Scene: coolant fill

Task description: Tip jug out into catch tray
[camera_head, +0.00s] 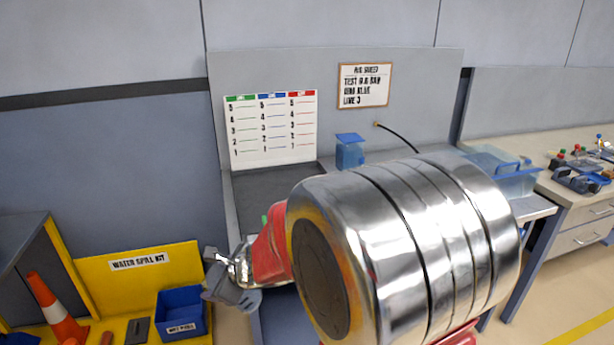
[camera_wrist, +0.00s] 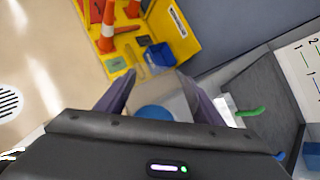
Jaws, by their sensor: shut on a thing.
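My gripper (camera_wrist: 158,92) is shut on a clear jug (camera_wrist: 172,92) with a round blue area, seen between the two fingers in the wrist view. In the head view my gripper (camera_head: 222,278) is at the left, beyond my large chrome arm link, off the bench's front left side. A pale blue-grey rounded part of the jug (camera_head: 248,300) shows just below it. The jug's tilt and how much it holds cannot be told. A translucent blue tub (camera_head: 510,184) stands at the right of the bench; I cannot tell whether it is the catch tray.
A blue-lidded container (camera_head: 350,154) stands at the back of the bench (camera_head: 275,186), near a black hose (camera_head: 398,136). A yellow spill kit station (camera_head: 98,272) with a blue bin (camera_head: 181,312) and orange cone (camera_head: 56,310) is at left. My arm hides the bench's middle.

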